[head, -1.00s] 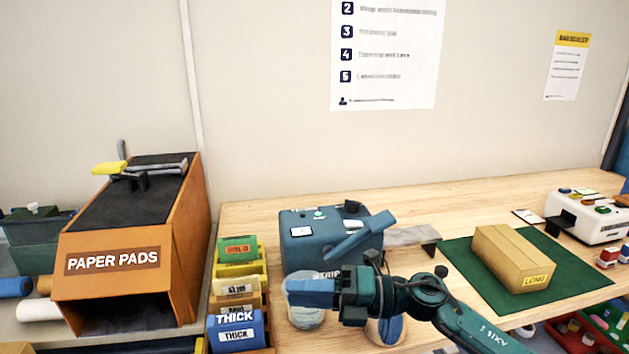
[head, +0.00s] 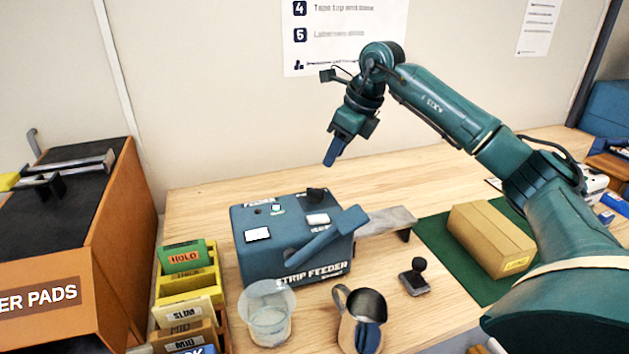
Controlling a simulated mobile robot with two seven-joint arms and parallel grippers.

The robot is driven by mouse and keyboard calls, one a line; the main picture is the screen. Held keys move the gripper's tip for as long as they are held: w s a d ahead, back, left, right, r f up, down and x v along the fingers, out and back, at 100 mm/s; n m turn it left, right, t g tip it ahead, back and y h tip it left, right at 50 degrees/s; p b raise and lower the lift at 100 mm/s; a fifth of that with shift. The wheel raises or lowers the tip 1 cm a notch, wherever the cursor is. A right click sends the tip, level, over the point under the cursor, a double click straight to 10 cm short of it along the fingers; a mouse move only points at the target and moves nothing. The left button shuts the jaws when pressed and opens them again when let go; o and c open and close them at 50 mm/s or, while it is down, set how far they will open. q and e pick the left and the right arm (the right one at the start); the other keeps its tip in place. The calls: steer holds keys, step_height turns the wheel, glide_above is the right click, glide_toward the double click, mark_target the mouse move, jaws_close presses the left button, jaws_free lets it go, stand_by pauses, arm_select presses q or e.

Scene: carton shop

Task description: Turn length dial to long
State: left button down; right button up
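The blue strip feeder (head: 292,240) stands on the wooden bench. A black knob (head: 316,194) sits at the back right of its top and looks like the length dial; its markings are too small to read. A light label (head: 318,219) lies in front of the knob. My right gripper (head: 332,160) hangs in the air above and behind the feeder, pointing down, apart from the knob. Its fingers overlap in this view, so their gap is hidden. I see nothing held. My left gripper is out of view.
The feeder's blue lever (head: 328,236) slants across its front right. A carton (head: 490,238) lies on the green mat (head: 440,236). A clear cup (head: 268,312), a metal jug (head: 361,318) and a black-handled stamp (head: 415,277) stand in front. Card bins (head: 185,285) stand left.

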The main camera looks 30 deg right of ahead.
mark_target(316, 188)
steer(key=p+x, duration=0.1)
steer(key=x, duration=0.9)
steer(key=shift+w+p, duration=0.1)
steer(key=shift+p, duration=0.2)
jaws_close()
